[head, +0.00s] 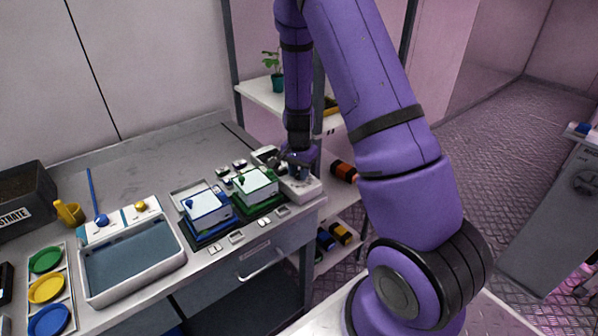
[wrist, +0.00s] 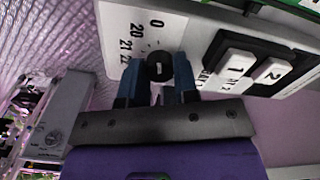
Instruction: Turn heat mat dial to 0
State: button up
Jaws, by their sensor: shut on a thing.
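The heat mat dial (wrist: 159,68) is a small dark round knob with a pale mark on its face, in the middle of the wrist view. It sits on a white panel (wrist: 112,40) printed with 0, 20, 21 and 22. My gripper (wrist: 160,82) is shut on the dial, one blue finger on each side. In the head view my gripper (head: 299,170) reaches down to the white control box (head: 305,190) at the bench's right end. There the dial is mostly hidden by my gripper. I cannot tell which number the dial's mark points to.
Left of the box are a green-based white-lidded box (head: 255,182) and a blue-based one (head: 207,205). A grey tray (head: 130,262) lies farther left. A shelf rack (head: 262,97) stands behind.

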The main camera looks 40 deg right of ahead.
jog(key=o, duration=0.9)
notch_tip(320, 180, up, 11)
jog(key=shift+f, duration=0.1)
dwell(0.5)
jog(key=s+a+r+n+t, duration=0.1)
jog(key=s+a+r+n, duration=0.15)
jog(key=r, duration=0.35)
jog(key=s+a+r+n+t+y, duration=0.1)
jog(key=s+a+r+n, duration=0.1)
jog(key=s+a+r, duration=0.3)
jog(key=s+a+r+n+t, duration=0.1)
jog(key=s+r+n, duration=0.1)
jog(key=r, duration=0.4)
jog(key=s+a+r+n, duration=0.1)
jog(key=s+r+n, duration=0.1)
jog(key=s, duration=0.3)
jog(key=s+a+r+n+t, duration=0.1)
jog(key=s+a+r+n, duration=0.1)
jog(key=s, duration=0.4)
jog(key=s+a+r+n+t+h, duration=0.1)
jog(key=s+r+n, duration=0.1)
jog(key=s+r, duration=0.2)
jog(key=shift+s+a+n, duration=0.2)
jog(key=shift+s, duration=0.3)
jog(key=shift+s+a+n, duration=0.15)
jog(key=shift+s, duration=0.3)
